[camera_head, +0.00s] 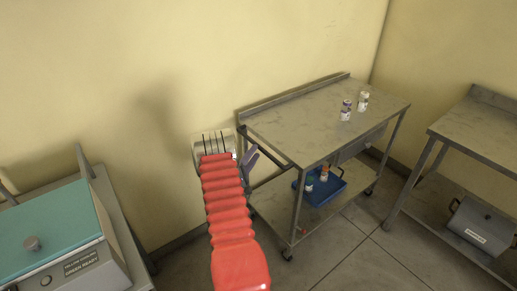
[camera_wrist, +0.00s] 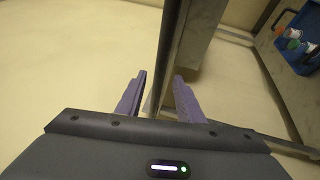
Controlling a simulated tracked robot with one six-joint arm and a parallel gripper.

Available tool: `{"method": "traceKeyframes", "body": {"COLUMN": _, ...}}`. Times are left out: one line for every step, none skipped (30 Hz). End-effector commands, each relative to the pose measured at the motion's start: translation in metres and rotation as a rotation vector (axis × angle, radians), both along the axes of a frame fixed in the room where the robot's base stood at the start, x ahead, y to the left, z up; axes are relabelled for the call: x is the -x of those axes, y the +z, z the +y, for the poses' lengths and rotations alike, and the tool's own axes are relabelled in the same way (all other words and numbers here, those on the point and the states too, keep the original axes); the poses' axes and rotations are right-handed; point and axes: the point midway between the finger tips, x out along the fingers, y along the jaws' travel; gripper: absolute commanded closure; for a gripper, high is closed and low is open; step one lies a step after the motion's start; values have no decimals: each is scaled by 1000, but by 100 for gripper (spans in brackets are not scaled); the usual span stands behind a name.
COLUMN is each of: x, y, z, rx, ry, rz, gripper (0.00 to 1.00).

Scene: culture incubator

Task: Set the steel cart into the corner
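The steel cart (camera_head: 300,125) stands on casters with its raised back rim along the yellow wall, a short way left of the room corner (camera_head: 377,60). Its left end has a dark push handle (camera_head: 265,146). The handle bar also shows in the wrist view (camera_wrist: 168,50). My gripper (camera_wrist: 160,88) has purple fingers, which straddle the bar. They are apart, with a visible gap on the bar's left side. In the head view my red-sleeved arm reaches the cart's left end and partly hides the gripper (camera_head: 248,160).
Two small jars (camera_head: 346,110) (camera_head: 363,101) stand on the cart top. A blue tray (camera_head: 322,191) with bottles sits on its lower shelf. A steel table (camera_head: 480,130) stands right of the cart, with floor between them. A teal-lidded device (camera_head: 50,235) is at left.

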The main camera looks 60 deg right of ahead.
Motion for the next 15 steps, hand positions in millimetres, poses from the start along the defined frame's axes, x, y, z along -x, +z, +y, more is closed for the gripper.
{"method": "traceKeyframes", "body": {"x": 1, "y": 1, "z": -8, "rx": 0, "ry": -2, "rz": -1, "gripper": 66}}
{"method": "traceKeyframes", "body": {"x": 1, "y": 2, "z": -13, "rx": 0, "ry": -2, "rz": -1, "gripper": 66}}
{"method": "traceKeyframes", "body": {"x": 2, "y": 3, "z": -19, "rx": 1, "ry": -1, "rz": -1, "gripper": 66}}
{"method": "traceKeyframes", "body": {"x": 3, "y": 4, "z": -23, "rx": 0, "ry": -2, "rz": -1, "gripper": 66}}
{"method": "traceKeyframes", "body": {"x": 3, "y": 4, "z": -27, "rx": 0, "ry": -2, "rz": -1, "gripper": 66}}
{"method": "traceKeyframes", "body": {"x": 3, "y": 5, "z": -32, "rx": 0, "ry": -2, "rz": 0, "gripper": 66}}
{"method": "traceKeyframes", "body": {"x": 3, "y": 6, "z": -35, "rx": 0, "ry": -1, "rz": 0, "gripper": 66}}
{"method": "traceKeyframes", "body": {"x": 3, "y": 7, "z": -38, "rx": 0, "ry": -1, "rz": 0, "gripper": 66}}
{"method": "traceKeyframes", "body": {"x": 3, "y": 7, "z": -42, "rx": -1, "ry": 0, "rz": 0, "gripper": 66}}
{"method": "traceKeyframes", "body": {"x": 4, "y": 7, "z": -44, "rx": -1, "ry": 0, "rz": 0, "gripper": 66}}
{"method": "traceKeyframes", "body": {"x": 4, "y": 8, "z": -46, "rx": -1, "ry": 0, "rz": 0, "gripper": 66}}
{"method": "traceKeyframes", "body": {"x": 4, "y": 8, "z": -48, "rx": 0, "ry": 0, "rz": 0, "gripper": 66}}
{"method": "traceKeyframes", "body": {"x": 4, "y": 9, "z": -49, "rx": 0, "ry": 0, "rz": 0, "gripper": 66}}
{"method": "traceKeyframes", "body": {"x": 4, "y": 9, "z": -49, "rx": 0, "ry": 0, "rz": 0, "gripper": 66}}
{"method": "traceKeyframes", "body": {"x": 4, "y": 9, "z": -50, "rx": 0, "ry": 0, "rz": 0, "gripper": 66}}
